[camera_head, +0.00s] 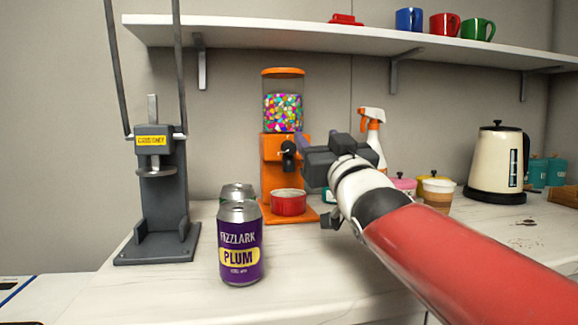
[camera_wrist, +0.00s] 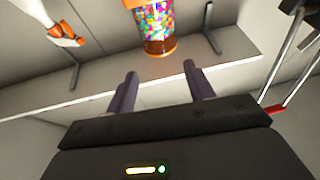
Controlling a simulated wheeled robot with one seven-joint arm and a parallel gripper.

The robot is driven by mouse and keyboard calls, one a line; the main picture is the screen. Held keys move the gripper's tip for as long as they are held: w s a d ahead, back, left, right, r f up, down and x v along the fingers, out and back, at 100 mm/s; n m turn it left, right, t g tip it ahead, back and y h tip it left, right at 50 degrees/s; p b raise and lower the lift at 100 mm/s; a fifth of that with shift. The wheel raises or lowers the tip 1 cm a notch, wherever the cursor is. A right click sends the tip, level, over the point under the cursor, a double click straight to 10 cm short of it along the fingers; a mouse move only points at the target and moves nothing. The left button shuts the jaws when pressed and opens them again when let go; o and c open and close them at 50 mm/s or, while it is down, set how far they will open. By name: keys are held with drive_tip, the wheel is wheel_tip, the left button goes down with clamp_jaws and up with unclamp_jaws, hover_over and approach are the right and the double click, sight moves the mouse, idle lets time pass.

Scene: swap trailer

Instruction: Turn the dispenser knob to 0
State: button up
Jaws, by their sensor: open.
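The orange candy dispenser (camera_head: 272,151) stands upright on the counter against the wall, with a clear globe of colourful candies (camera_head: 283,111). Its black knob (camera_head: 289,152) is on the front of the body; its setting is too small to read. A red bowl (camera_head: 288,202) sits on the dispenser's base below the knob. My gripper (camera_head: 306,160) is just right of the knob in the head view, and I cannot tell whether it touches. In the wrist view my gripper's two fingers (camera_wrist: 159,90) are apart with nothing between them, and the globe (camera_wrist: 158,25) shows beyond them.
A purple Fizzlark can (camera_head: 240,245) stands in front, with another can behind it. A grey can crusher (camera_head: 158,200) is at left. A spray bottle (camera_head: 372,135), small tubs and a cream kettle (camera_head: 497,160) are at right. A shelf (camera_head: 330,36) with mugs hangs above.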

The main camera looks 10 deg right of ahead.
sight(291, 150)
wheel_tip(291, 150, down, 5)
drive_tip(key=b, duration=0.4)
drive_tip(key=w+p, duration=0.1)
drive_tip(key=w, duration=0.4)
drive_tip(key=w+a+r+p, duration=0.1)
drive_tip(key=w, duration=0.4)
drive_tip(key=w+p, duration=0.1)
drive_tip(key=w, duration=0.4)
drive_tip(key=shift+a+r, duration=0.25)
drive_tip(key=shift+a, duration=0.1)
drive_tip(key=c, duration=1)
